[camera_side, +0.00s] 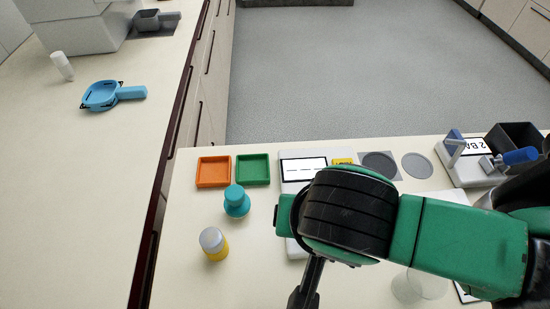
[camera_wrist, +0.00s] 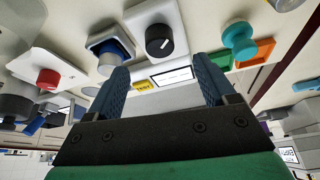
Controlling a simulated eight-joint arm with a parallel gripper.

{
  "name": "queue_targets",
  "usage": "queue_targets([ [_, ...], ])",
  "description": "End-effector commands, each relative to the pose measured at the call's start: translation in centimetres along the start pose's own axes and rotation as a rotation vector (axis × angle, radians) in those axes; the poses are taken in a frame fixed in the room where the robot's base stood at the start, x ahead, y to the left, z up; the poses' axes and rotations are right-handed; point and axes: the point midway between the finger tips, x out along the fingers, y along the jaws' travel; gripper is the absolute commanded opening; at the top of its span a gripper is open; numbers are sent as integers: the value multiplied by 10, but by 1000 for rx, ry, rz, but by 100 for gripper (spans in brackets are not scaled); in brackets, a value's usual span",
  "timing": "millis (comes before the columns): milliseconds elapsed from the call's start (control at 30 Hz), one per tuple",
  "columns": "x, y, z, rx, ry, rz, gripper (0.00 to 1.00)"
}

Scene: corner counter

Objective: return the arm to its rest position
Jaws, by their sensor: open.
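My green and black arm reaches in from the right over the counter in the side view. My gripper (camera_side: 305,290) points down toward the bottom edge there, and its fingertips are partly cut off. In the wrist view my gripper (camera_wrist: 165,85) shows two blue-grey fingers spread wide apart with nothing between them. Beyond the fingers are a white device with a black knob (camera_wrist: 159,40), a blank-looking display (camera_wrist: 172,76) and a yellow label (camera_wrist: 143,86). Part of the white device (camera_side: 300,170) is hidden behind my arm in the side view.
An orange tray (camera_side: 213,171), a green tray (camera_side: 253,169), a teal knobbed object (camera_side: 236,202) and a yellow jar with a grey lid (camera_side: 214,245) stand left of my arm. A blue-handled device (camera_side: 470,165) and dark bin (camera_side: 515,140) are at right. A blue pan (camera_side: 103,96) lies far left.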

Motion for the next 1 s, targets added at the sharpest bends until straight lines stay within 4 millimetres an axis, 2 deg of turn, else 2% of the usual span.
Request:
queue_targets([
  [167,0,3,-5,0,-3,-1,77],
  [267,0,18,-25,-7,-18,-10,77],
  [367,0,50,-60,-27,-33,-35,77],
  [500,-2,116,-104,-63,-18,-92,77],
  [600,-4,163,-122,-89,30,-122,77],
  [700,-6,205,-130,-112,96,-131,77],
  [800,-6,235,-133,-133,158,-121,77],
  [900,-7,255,-132,-150,201,-105,77],
  [1000,-7,264,-132,-161,224,-94,77],
])
